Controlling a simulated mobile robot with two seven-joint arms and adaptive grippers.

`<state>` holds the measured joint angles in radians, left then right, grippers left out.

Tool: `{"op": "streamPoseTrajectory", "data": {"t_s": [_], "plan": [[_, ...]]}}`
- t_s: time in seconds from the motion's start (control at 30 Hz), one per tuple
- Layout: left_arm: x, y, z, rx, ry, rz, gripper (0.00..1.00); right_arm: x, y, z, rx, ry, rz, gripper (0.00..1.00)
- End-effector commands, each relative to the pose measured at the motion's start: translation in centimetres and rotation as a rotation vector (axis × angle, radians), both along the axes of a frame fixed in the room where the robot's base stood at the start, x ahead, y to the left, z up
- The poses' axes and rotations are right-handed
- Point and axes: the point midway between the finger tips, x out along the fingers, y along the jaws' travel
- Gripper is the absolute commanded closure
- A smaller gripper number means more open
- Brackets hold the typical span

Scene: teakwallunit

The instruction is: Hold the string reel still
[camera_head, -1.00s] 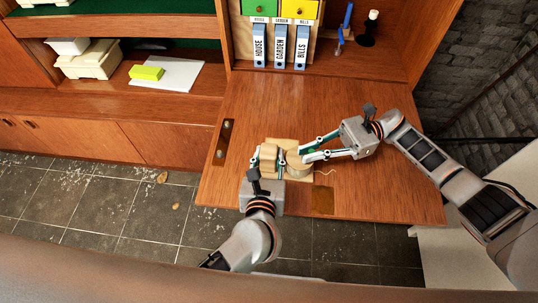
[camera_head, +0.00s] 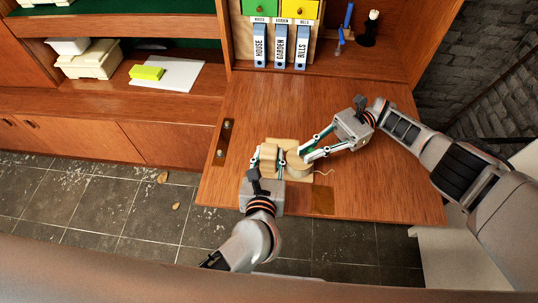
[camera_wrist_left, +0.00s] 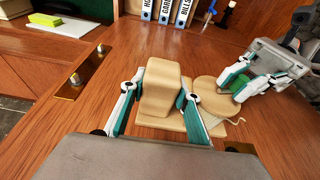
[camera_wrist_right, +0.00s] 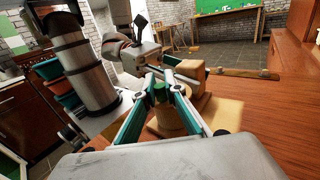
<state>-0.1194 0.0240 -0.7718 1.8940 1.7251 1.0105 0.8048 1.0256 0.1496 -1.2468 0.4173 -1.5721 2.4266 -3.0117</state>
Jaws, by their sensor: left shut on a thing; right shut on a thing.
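The pale wooden string reel has a round drum (camera_head: 298,166) and an upright block (camera_wrist_left: 160,88) on a flat base (camera_wrist_left: 205,128). It rests on the brown fold-down desk leaf (camera_head: 375,190). A thin pale string (camera_wrist_left: 238,121) trails from the drum. My left gripper (camera_head: 271,160) is shut on the upright block, one finger on each side. My right gripper (camera_head: 305,149) is shut on a small green knob (camera_wrist_right: 160,92) above the drum. The fingers partly hide the knob, and the left gripper hides part of the base in the head view.
Blue binders (camera_head: 281,47) and a dark candlestick (camera_head: 368,30) stand at the back of the cabinet. A metal hinge plate (camera_head: 223,143) lies left of the reel. A brass plate (camera_head: 322,201) is at the front edge. The leaf's right side is free.

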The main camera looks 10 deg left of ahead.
Motion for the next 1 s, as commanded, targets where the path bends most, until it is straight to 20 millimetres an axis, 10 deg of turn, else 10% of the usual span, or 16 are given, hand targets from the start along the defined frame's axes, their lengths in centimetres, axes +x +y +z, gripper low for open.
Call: {"op": "streamPoseTrajectory", "data": {"t_s": [0.07, 0.13, 0.57, 1.0], "plan": [[-0.2, -0.1, -0.3, -0.001, 0.007, -0.002, 0.90, 0.0, 0.1, -0.1, 0.001, -0.001, 0.001, 1.00], [-0.2, -0.1, -0.3, -0.001, 0.007, -0.003, 0.90, 0.0, 0.1, -0.1, 0.001, -0.001, 0.001, 0.71], [-0.2, -0.1, -0.3, -0.002, 0.007, -0.002, 0.90, 0.1, -0.8, 0.3, 0.023, 0.015, -0.021, 0.72], [-0.2, -0.1, -0.3, 0.000, 0.007, -0.001, 0.90, -1.5, -10.4, 1.4, 0.177, 0.070, -0.291, 0.72]]}}
